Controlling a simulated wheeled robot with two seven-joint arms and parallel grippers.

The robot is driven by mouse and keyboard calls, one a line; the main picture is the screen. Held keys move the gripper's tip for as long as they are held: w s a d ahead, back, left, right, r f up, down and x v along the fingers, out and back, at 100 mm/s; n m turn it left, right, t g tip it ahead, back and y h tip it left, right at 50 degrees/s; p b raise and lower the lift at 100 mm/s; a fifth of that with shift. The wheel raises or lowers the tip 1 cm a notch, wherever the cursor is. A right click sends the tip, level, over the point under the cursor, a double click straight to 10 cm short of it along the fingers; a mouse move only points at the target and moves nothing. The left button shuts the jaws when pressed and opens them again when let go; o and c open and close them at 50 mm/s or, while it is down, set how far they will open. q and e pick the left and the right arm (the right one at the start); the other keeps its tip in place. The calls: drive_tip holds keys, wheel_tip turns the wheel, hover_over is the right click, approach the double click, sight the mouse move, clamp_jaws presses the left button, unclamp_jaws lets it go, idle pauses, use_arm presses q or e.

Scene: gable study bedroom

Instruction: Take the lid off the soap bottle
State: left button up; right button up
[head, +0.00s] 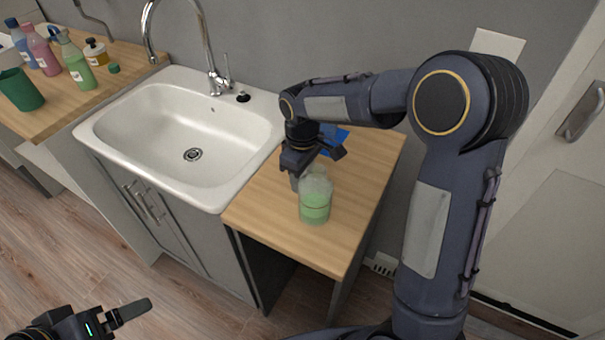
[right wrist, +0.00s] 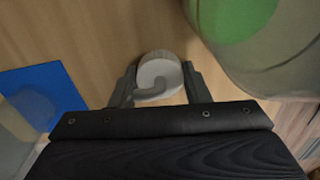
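A grey-white rounded piece with a curved spout, which looks like a pump top (right wrist: 158,72), lies between the fingers of my right gripper (right wrist: 160,90) in the right wrist view. The fingers stand apart on either side of it; contact is not clear. In the head view my right gripper (head: 318,158) is over the wooden counter, just behind a clear container of green liquid (head: 315,207). That container also fills the upper right of the wrist view (right wrist: 285,50). A small grey body (head: 294,182) shows partly beneath the gripper. My left gripper (head: 128,312) is low at left, away from the counter; only one finger shows clearly.
A blue flat item (head: 334,139) lies behind the right gripper. The wooden counter (head: 285,225) is clear toward its front. A white sink (head: 150,125) with a tall faucet is to the left. Several bottles (head: 78,62) and a green cup (head: 20,90) stand on the far-left counter.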

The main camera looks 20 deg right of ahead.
drive_tip(key=o, duration=0.4)
drive_tip(key=shift+r, duration=0.25)
wheel_tip(320, 180, up, 12)
drive_tip(key=p, duration=0.1)
drive_tip(key=shift+d+f, duration=0.1)
